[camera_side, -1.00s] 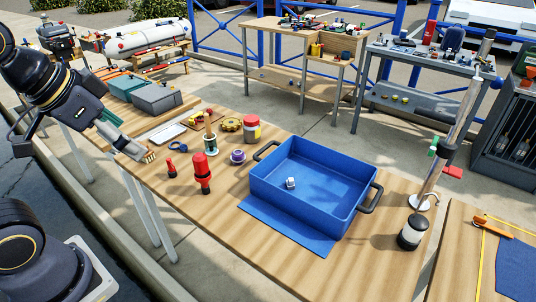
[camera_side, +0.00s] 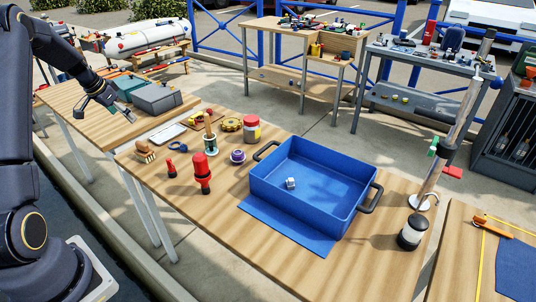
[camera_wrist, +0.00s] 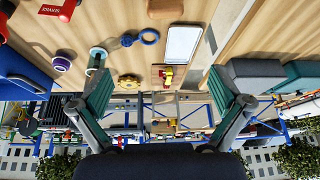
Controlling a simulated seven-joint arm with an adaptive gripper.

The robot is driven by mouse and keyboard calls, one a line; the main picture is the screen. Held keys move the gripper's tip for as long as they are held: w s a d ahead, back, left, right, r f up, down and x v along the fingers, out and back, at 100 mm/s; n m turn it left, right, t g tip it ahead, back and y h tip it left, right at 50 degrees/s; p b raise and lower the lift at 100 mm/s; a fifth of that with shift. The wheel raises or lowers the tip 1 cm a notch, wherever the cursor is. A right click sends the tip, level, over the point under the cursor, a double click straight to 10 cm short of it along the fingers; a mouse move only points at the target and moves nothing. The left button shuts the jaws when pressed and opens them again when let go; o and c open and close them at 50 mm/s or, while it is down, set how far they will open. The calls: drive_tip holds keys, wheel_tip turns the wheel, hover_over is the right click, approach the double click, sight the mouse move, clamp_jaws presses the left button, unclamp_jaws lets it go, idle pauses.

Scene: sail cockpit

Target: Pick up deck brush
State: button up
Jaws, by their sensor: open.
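The deck brush (camera_side: 145,151), with a brown wooden body and pale bristles, lies on the near wooden table close to its left edge. A brown wooden piece at the top edge of the wrist view, probably the same brush (camera_wrist: 165,8), is cut off by the frame. My gripper (camera_side: 106,114) is up and to the left of the brush in the side view, apart from it. In the wrist view my gripper (camera_wrist: 160,85) has its two green-padded fingers spread wide with nothing between them.
A blue bin (camera_side: 315,185) stands right of centre. Grey and green cases (camera_side: 157,98) sit behind. The table's left edge is close.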

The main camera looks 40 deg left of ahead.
sight(145, 147)
drive_tip(key=shift+n, duration=0.3)
drive_tip(key=s+x, duration=0.1)
drive_tip(key=x, duration=1)
drive_tip(key=s+a+f+x, duration=0.1)
drive_tip(key=x, duration=0.5)
drive_tip(key=shift+s+f, duration=0.25)
drive_tip(key=shift+f, duration=0.1)
drive_tip(key=c, duration=1.3)
drive_tip(key=shift+r, duration=0.1)
